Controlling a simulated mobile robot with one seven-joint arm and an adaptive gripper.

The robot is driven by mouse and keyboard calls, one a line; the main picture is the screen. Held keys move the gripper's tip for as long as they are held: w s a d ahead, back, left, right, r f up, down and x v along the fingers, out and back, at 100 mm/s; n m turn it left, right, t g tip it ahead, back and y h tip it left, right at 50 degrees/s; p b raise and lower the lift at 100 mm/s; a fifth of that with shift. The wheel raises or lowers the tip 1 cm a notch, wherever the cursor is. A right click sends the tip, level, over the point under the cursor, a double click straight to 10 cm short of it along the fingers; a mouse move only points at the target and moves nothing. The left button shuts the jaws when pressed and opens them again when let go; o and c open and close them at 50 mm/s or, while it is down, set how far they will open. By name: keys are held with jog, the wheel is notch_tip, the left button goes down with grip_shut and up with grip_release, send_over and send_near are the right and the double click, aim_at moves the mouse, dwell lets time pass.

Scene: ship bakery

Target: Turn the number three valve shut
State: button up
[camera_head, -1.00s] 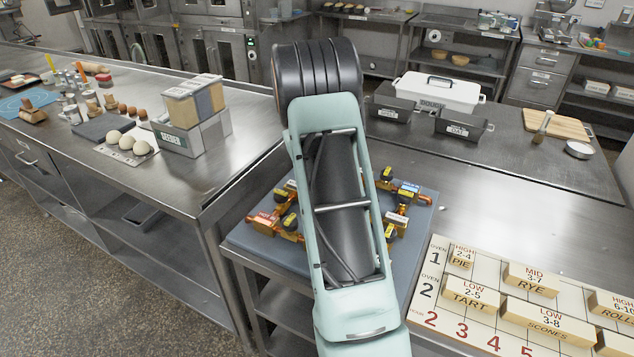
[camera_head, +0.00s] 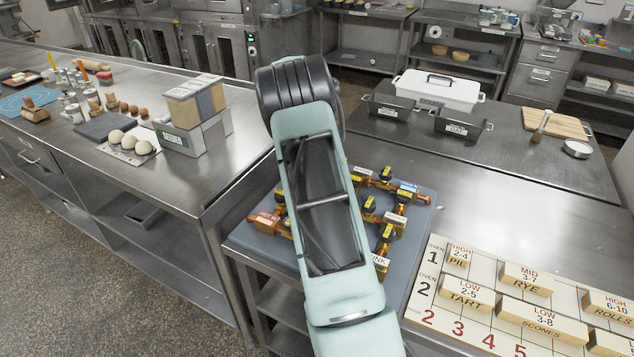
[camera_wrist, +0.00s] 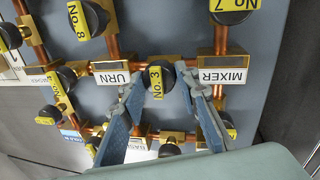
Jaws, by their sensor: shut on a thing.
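The number three valve shows in the wrist view as a black round knob with a yellow "No. 3" tag (camera_wrist: 156,83), between the URN label (camera_wrist: 112,78) and the MIXER label (camera_wrist: 222,76). The tag stands nearly upright in the picture, across the copper pipe line running between those labels. My gripper (camera_wrist: 165,82) has one blue-grey finger on each side of this knob and is shut on it. In the head view my arm covers the gripper and part of the valve board (camera_head: 412,225), and I cannot pick out number three there.
Close by in the wrist view are the No. 8 valve (camera_wrist: 84,20), No. 7 valve (camera_wrist: 232,8) and several other valves below. An oven chart board (camera_head: 425,290) lies right of the valve board.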

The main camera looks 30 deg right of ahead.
dwell(0.4)
jog(key=o, duration=1.2)
jog(key=shift+c, duration=0.2)
jog(key=v, duration=1.2)
jog(key=shift+d, duration=0.1)
